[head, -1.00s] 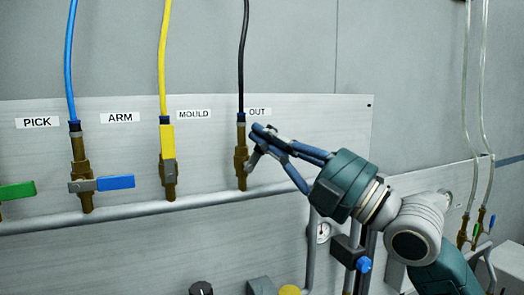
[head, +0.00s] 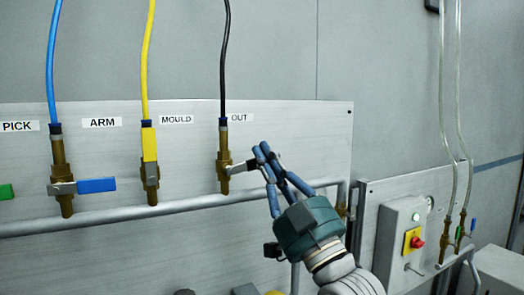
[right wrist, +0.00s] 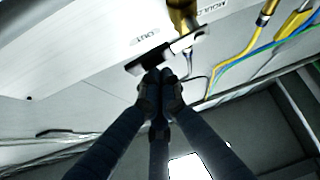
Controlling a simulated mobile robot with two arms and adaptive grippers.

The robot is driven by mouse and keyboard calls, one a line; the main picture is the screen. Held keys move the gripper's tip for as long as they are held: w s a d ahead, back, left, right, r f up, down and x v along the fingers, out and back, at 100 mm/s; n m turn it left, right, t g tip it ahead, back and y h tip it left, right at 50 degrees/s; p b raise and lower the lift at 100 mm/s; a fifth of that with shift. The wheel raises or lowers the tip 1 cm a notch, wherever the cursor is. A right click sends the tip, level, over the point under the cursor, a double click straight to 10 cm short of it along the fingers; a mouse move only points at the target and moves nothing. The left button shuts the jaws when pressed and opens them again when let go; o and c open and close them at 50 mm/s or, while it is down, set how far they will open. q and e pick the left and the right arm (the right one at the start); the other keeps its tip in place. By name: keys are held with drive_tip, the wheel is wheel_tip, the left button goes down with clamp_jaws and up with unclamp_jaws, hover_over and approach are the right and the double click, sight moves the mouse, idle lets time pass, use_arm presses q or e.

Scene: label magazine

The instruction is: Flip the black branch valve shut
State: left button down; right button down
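The black branch valve (head: 224,160) is a brass body under the black hose, next to the OUT label. Its metal lever (head: 241,167) points right, close to level and crosswise to the upright body. Its black handle shows in the right wrist view (right wrist: 150,57), and in the head view it is mostly hidden by my fingers. My right gripper (head: 263,151) has its fingertips drawn together at the handle. In the right wrist view the tips (right wrist: 158,76) meet at the handle's edge and seem to touch it, with no clear grip around it. My left gripper is not in view.
The yellow valve (head: 150,165) has its handle upright. The blue valve (head: 62,175) has its handle level to the right. A grey pipe (head: 110,219) runs below the valves. A control box with a red knob (head: 417,241) stands at the right.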

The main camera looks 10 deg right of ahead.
drive_tip(key=shift+f+m+t+h, duration=0.3)
drive_tip(key=shift+f+m+h, duration=0.2)
drive_tip(key=shift+m+h, duration=0.15)
drive_tip(key=shift+w+d+f, duration=0.1)
drive_tip(key=shift+f, duration=0.1)
